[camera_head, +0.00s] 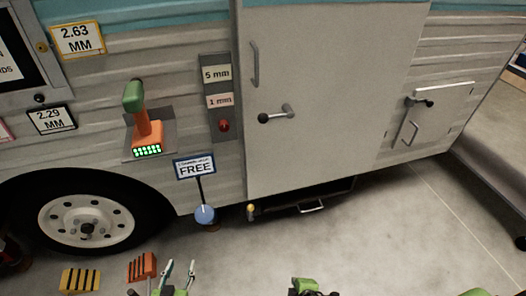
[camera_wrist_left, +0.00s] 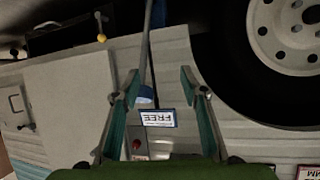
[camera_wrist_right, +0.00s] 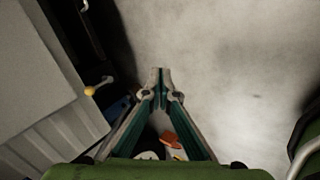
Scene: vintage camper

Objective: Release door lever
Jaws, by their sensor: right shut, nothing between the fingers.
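The grey camper door (camera_head: 330,70) is closed, with a metal door lever (camera_head: 276,114) with a dark knob on its left side, lying roughly level. A vertical grab handle (camera_head: 254,64) is above it. My left gripper (camera_head: 178,272) is low at the bottom of the head view, open and empty, well apart from the lever. Its fingers (camera_wrist_left: 160,82) are spread in the left wrist view. My right gripper (camera_head: 312,288) shows only partly at the bottom edge. In the right wrist view its fingertips (camera_wrist_right: 160,75) meet with nothing between them.
A small hatch (camera_head: 430,120) with its own dark-knobbed handle is at the right. A FREE sign (camera_head: 195,167) on a post stands left of the door. A step (camera_head: 305,204) with a yellow-knobbed lever (camera_head: 251,210) sits below it. Striped blocks (camera_head: 80,280) lie on the floor.

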